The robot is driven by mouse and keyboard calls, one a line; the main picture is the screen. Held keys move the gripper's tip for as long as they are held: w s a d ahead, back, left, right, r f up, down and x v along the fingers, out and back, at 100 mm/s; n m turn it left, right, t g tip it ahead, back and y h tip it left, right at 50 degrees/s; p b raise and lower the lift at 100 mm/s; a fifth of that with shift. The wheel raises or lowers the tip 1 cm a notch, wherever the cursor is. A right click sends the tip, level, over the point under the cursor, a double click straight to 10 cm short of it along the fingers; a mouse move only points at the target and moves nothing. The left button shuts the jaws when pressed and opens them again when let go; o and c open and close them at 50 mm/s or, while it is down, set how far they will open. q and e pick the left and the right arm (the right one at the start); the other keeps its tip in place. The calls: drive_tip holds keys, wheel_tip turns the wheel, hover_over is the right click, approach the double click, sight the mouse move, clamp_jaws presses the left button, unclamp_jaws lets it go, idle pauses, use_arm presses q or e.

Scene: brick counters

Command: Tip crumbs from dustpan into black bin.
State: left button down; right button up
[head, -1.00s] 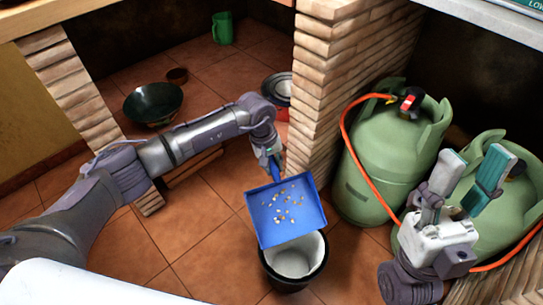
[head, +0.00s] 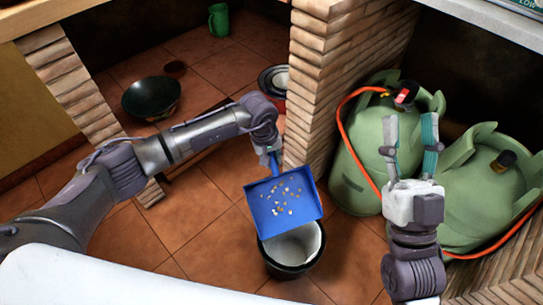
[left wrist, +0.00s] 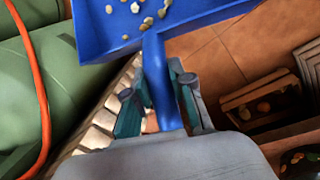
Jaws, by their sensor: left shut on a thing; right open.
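A blue dustpan (head: 300,211) with several tan crumbs (head: 284,194) on it hangs over the back part of the black bin (head: 284,268). The bin stands on the tiled floor, and its pale inside shows in front of the pan. My left gripper (head: 272,160) is shut on the dustpan's handle; in the left wrist view the fingers (left wrist: 158,100) sit on both sides of the blue handle (left wrist: 163,95). The crumbs also show in the left wrist view (left wrist: 148,20). My right gripper (head: 410,135) is open and empty, pointing up in front of the gas cylinders.
Two green gas cylinders (head: 355,165) with an orange hose (head: 349,135) stand at the right. A brick pillar (head: 318,75) rises behind the dustpan. A dark bowl (head: 152,99), a green mug (head: 219,20) and a pot (head: 273,82) are at the back. Floor left of the bin is clear.

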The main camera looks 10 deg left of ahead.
sight(276, 165)
use_arm(q)
drive_tip(key=shift+s+d+r+p, duration=0.15)
drive_tip(key=shift+s+r+p, duration=0.1)
drive_tip(key=shift+p, duration=0.15)
drive_tip(key=shift+s+d+r+t+y+p, duration=0.15)
drive_tip(key=shift+s+r+t+y+p, duration=0.15)
drive_tip(key=shift+t+p, duration=0.25)
drive_tip(key=shift+s+d+r+p, duration=0.2)
drive_tip(key=shift+s+r+p, duration=0.1)
drive_tip(key=shift+p, duration=0.1)
drive_tip(key=shift+s+d+r+t+p, duration=0.2)
drive_tip(key=shift+s+t+p, duration=0.1)
drive_tip(key=shift+t, duration=0.05)
drive_tip(key=shift+s+d+r+t+y+p, duration=0.4)
drive_tip(key=shift+s+r+y+p, duration=0.1)
drive_tip(key=shift+s, duration=0.1)
drive_tip(key=shift+s+d+r+t+p, duration=0.25)
drive_tip(key=shift+s+r+t+p, duration=0.1)
drive_tip(key=shift+s, duration=0.15)
use_arm(e)
wheel_tip(276, 165, down, 19)
drive_tip(key=d+g+h, duration=0.2)
drive_tip(key=g+h, duration=0.2)
drive_tip(key=g, duration=0.9)
drive_tip(key=shift+w+d+m, duration=0.3)
drive_tip(key=shift+w+d, duration=0.05)
